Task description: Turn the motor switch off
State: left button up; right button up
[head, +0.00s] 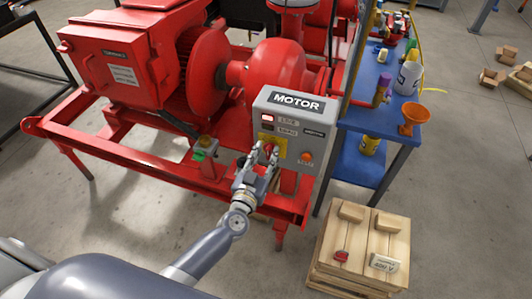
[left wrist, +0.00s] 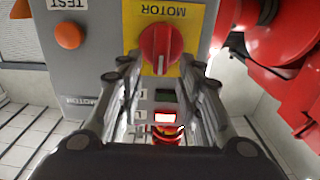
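The grey MOTOR control box (head: 318,112) stands in front of the red pump. Its red rotary knob (left wrist: 160,48) sits on a yellow plate (left wrist: 190,20) in the left wrist view, where the lettering is upside down. A white mark on the knob runs about up and down in that view. My left gripper (head: 264,155) is at the knob, partly hiding it in the head view. In the left wrist view its fingers (left wrist: 159,72) are spread, one to each side of the knob's lower part, with visible gaps. My right gripper is not in view.
A lit red lamp (left wrist: 165,117) and a dark green one (left wrist: 165,96) are on the box. An orange TEST button (left wrist: 69,35) is beside the knob. A blue bench (head: 372,100) stands right of the box; a wooden crate (head: 345,282) sits at lower right.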

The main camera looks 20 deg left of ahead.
pick_arm(q)
jog(key=shift+w, duration=0.3)
